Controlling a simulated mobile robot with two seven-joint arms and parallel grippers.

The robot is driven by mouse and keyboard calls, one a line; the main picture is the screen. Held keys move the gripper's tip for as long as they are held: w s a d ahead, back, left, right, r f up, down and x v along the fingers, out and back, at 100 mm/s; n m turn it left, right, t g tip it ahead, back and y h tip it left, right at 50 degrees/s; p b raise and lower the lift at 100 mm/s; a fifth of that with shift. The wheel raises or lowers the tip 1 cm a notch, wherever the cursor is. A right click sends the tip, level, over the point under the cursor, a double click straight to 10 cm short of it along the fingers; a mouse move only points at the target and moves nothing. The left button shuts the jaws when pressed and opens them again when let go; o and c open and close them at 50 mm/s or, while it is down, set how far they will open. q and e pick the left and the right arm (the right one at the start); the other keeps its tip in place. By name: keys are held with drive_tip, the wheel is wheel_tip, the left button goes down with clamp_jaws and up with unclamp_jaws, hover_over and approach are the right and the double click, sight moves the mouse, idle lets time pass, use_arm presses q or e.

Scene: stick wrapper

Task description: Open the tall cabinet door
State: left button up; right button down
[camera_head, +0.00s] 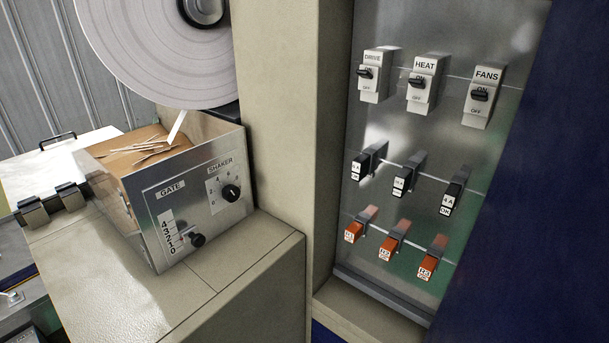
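The tall beige cabinet (283,110) stands right of centre, and its inside shows. A metal back panel (440,135) carries three white switches marked DRIVE (375,75), HEAT (427,83) and FANS (483,95). Below them are a row of black fuse-like blocks (408,174) and a row of orange ones (394,241). A dark blue surface (550,200) covers the right side of the view. It may be the cabinet door standing open, but I see no handle or hinge on it. Neither gripper is in view.
A beige counter (180,300) juts out left of the cabinet. On it is a metal box (200,205) with GATE and SHAKER controls, holding wooden sticks (140,153). A large white paper roll (150,50) hangs above. A grey ribbed wall (40,80) stands behind.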

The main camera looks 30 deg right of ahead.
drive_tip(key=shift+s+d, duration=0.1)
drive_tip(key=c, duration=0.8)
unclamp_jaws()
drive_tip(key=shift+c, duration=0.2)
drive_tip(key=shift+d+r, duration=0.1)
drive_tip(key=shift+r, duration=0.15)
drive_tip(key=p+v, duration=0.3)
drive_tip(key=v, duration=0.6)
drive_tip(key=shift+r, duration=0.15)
